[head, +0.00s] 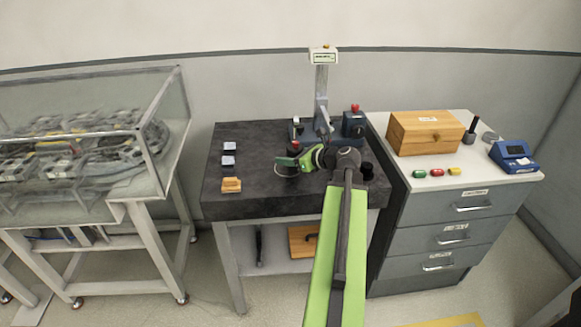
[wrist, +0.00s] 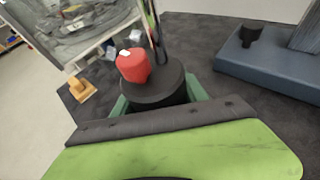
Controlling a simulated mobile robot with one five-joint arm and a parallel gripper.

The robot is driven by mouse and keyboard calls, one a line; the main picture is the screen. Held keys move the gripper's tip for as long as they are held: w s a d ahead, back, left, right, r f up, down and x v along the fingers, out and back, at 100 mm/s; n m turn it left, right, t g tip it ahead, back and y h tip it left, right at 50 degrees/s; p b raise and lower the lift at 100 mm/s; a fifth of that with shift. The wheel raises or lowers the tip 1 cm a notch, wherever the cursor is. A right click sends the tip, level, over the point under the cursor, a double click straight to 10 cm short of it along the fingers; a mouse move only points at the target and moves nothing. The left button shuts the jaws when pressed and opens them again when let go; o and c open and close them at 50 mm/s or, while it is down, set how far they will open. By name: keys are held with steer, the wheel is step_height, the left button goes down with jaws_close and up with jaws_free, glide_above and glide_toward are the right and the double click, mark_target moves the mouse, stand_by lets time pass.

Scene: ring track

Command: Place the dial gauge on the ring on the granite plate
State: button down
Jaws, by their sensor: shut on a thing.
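My gripper (head: 287,162) is over the middle of the dark granite plate (head: 250,150), with its green jaws closed around a dark round thing. In the wrist view that thing, which I take to be the dial gauge (wrist: 150,92), has a broad black disc top and a red knob. It sits between the green fingers and looks roughly upright. The jaws hide its lower part, so I cannot tell whether it touches the plate.
Small blocks (head: 230,185) lie on the plate's left. A cabinet (head: 455,205) with a wooden box (head: 425,133) is right; a glass-cased table (head: 85,150) is left.

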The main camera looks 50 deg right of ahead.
steer(key=shift+f+b, duration=0.5)
steer(key=shift+f, duration=0.7)
steer(key=c, duration=0.6)
jaws_free()
steer(key=shift+r, duration=0.15)
